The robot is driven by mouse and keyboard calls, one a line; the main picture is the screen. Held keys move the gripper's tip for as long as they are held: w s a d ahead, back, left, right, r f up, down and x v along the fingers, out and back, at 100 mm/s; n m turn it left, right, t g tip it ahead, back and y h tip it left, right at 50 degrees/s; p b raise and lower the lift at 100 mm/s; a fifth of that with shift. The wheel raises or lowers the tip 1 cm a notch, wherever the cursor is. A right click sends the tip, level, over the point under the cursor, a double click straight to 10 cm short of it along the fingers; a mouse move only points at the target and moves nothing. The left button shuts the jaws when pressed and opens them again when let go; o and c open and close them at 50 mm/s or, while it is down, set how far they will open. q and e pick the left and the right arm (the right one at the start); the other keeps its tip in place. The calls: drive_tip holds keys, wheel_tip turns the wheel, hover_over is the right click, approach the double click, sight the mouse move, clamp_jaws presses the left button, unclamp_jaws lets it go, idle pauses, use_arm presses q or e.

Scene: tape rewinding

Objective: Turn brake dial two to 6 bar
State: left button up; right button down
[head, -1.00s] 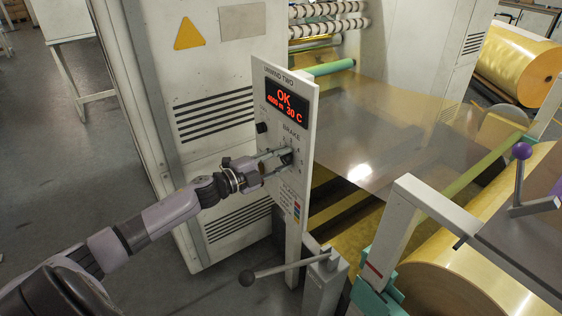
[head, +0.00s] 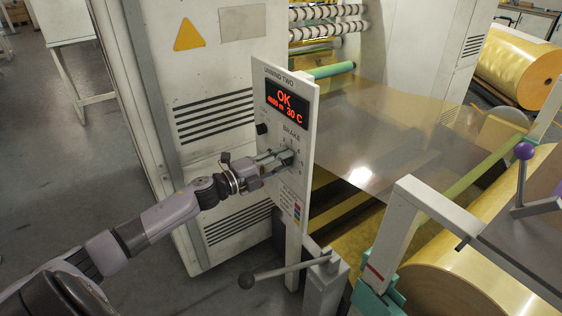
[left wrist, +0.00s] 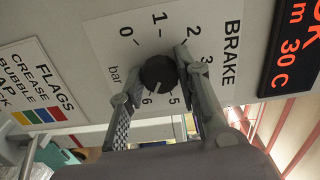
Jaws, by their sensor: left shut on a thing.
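The black brake dial (left wrist: 157,73) sits on the control panel (head: 302,190) under the word BRAKE, on a white scale plate marked 0 to 6 bar. In the left wrist view a small pale mark on the knob seems to face the 6, but it is too small to be sure. My left gripper (head: 284,158) is shut on the dial, one finger on each side of it. Its fingers also show in the left wrist view (left wrist: 159,76) and cover part of the scale, including the 4. My right gripper is not in view.
The panel's red display (head: 287,103) reads OK and 30 C. A small black knob (head: 262,129) sits left of BRAKE. A lever with a dark ball (head: 246,281) sticks out below the panel. Gold film rolls (head: 470,262) and a purple-knobbed handle (head: 523,151) stand to the right.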

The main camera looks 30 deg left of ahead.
use_arm(q)
drive_tip(key=o, duration=1.1)
drive_tip(key=shift+o, duration=0.2)
drive_tip(key=shift+s, duration=0.1)
drive_tip(key=v, duration=1.2)
drive_tip(key=shift+f, duration=0.1)
